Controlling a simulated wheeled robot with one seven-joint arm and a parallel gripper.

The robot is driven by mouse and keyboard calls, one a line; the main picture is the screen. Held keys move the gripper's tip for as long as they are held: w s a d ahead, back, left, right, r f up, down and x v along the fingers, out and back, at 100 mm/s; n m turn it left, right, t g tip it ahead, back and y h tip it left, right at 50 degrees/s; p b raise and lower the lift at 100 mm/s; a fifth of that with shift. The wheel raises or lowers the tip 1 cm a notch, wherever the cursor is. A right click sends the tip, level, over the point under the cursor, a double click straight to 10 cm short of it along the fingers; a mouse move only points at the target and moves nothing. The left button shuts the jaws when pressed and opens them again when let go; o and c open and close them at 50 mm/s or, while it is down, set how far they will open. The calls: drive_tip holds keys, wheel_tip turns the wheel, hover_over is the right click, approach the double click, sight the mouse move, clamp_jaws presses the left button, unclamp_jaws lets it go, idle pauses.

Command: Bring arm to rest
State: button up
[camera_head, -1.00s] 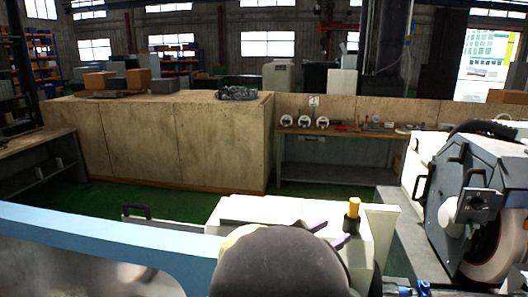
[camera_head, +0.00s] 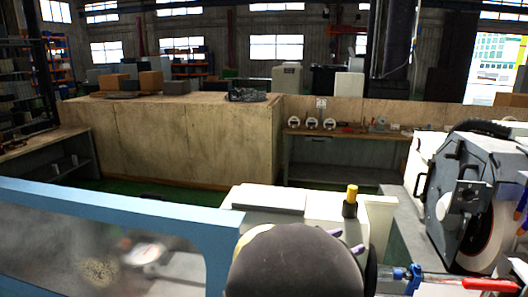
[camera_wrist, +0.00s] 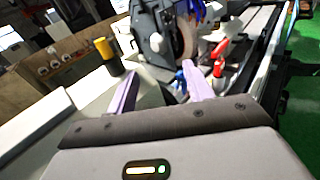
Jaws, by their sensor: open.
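My gripper (camera_wrist: 160,70) shows in the wrist view with its two purple fingers spread apart and nothing between them. In the head view only small purple parts of it (camera_head: 346,240) show behind the dark rounded end of my arm, which hides the rest. The grinding machine lies beyond: its dark wheel housing (camera_head: 465,185) and pale grinding wheel (camera_head: 480,240) stand at the right. A white machine block (camera_head: 315,213) with a yellow-capped black knob (camera_head: 351,198) is just behind my arm. The knob also shows left of the fingers in the wrist view (camera_wrist: 107,55).
A blue-framed clear guard (camera_head: 120,205) crosses the lower left. Red and blue parts (camera_head: 450,281) lie at the lower right, below the wheel. A large wooden cabinet (camera_head: 180,140) and a workbench (camera_head: 345,134) stand behind, with green floor between.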

drive_tip(key=s+d+f+m+g+y+b, duration=0.1)
drive_tip(key=s+d+f+m+g+y, duration=0.25)
drive_tip(key=f, duration=0.35)
drive_tip(key=s+d+f+m+g+y, duration=0.2)
drive_tip(key=s+f+m+g, duration=0.2)
drive_tip(key=s+f+m, duration=0.15)
drive_tip(key=s+a+f+m+y+b, duration=0.2)
drive_tip(key=s+a+f+m+y, duration=0.3)
drive_tip(key=m, duration=1)
drive_tip(key=a+f+t+y, duration=0.1)
drive_tip(key=a+f+y, duration=0.1)
drive_tip(key=a+y, duration=0.1)
drive_tip(key=shift+s+f+y, duration=0.15)
drive_tip(key=shift+s+y, duration=0.1)
drive_tip(key=shift+y, duration=0.4)
drive_tip(key=shift+w, duration=0.25)
